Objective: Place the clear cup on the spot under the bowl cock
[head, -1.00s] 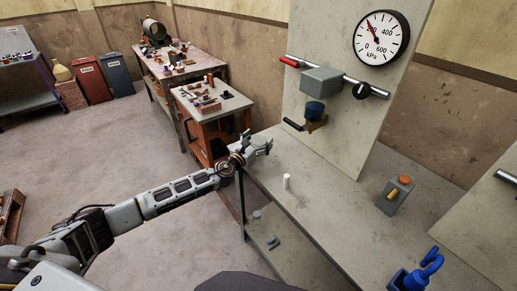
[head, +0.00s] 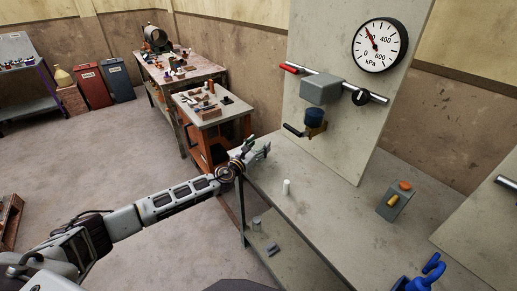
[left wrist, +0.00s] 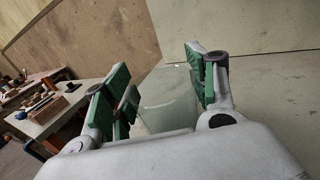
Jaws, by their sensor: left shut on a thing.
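My left gripper (head: 254,153) is at the left end of the grey bench, left of and below the bowl cock. In the left wrist view its green-padded fingers (left wrist: 160,88) are shut on the clear cup (left wrist: 172,100). The cup is see-through and its outline is faint; in the head view I cannot make it out clearly. The bowl cock, a dark blue bowl (head: 314,116) over a brass body (head: 317,129) with a black lever, hangs on the upright panel. I cannot make out a marked spot beneath it. My right gripper is not in view.
A box with an orange button (head: 396,200) and a blue hooked object (head: 424,275) are farther right. A pressure gauge (head: 380,47) is on the panel. The bench below the cock looks clear.

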